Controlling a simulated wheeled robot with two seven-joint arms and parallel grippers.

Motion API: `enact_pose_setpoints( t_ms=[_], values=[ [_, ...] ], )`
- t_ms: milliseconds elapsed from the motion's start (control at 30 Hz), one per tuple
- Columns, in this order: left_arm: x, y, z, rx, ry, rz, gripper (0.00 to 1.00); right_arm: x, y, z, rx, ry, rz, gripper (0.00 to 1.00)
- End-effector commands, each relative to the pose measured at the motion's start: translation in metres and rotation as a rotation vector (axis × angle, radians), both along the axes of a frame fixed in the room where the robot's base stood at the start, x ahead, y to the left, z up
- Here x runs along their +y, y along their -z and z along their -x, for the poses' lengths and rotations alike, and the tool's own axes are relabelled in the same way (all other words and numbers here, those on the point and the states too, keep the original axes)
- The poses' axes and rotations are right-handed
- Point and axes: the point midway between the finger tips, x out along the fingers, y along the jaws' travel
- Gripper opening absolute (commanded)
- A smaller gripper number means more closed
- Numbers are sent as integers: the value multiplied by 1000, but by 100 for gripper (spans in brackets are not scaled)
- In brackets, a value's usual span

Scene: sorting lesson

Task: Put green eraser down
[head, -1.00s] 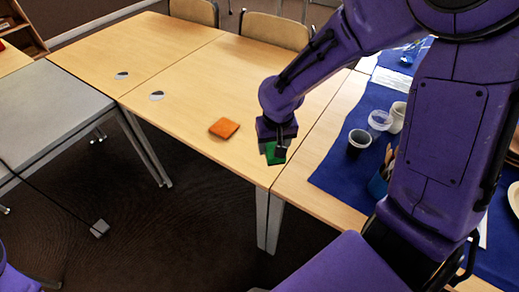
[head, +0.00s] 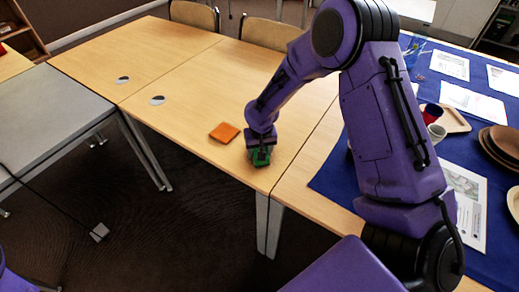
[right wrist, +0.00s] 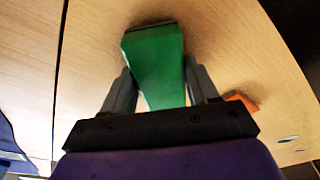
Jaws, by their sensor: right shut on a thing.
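The green eraser (head: 259,160) is at my right gripper (head: 261,150), low over the near part of the wooden table (head: 205,85). In the right wrist view the green eraser (right wrist: 157,62) sits between the two grey fingers of the right gripper (right wrist: 160,88), which are shut on it. A dark shadow lies close around its far end; I cannot tell whether it touches the table. My left gripper is not in view.
An orange block (head: 224,132) lies on the table just left of the gripper and also shows in the right wrist view (right wrist: 240,100). A blue cloth (head: 330,178) with cups, plates and papers covers the table at right. The table's left and back are clear.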

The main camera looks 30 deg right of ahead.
Motion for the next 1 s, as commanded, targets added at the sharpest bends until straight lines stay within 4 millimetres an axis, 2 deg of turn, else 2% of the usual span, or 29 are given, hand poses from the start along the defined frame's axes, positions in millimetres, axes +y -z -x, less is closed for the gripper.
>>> enact_pose_setpoints(
  t_ms=[67, 100, 167, 433, 567, 800, 1000],
  values=[
    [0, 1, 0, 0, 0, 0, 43, 0, 3, 0, 1, 0, 1, 35],
    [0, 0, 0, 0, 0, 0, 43, 0, 3, 0, 1, 0, 1, 66],
    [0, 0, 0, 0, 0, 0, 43, 0, 3, 0, 1, 0, 1, 85],
    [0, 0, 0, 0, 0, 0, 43, 0, 2, 0, 0, 0, 1, 85],
    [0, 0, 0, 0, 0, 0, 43, 0, -10, 1, -2, 0, 1, 85],
    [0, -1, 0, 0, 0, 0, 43, 4, -70, 9, -5, 1, 1, 85],
    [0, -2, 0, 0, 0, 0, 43, 6, -109, 15, -2, 0, 1, 85]
  ],
)
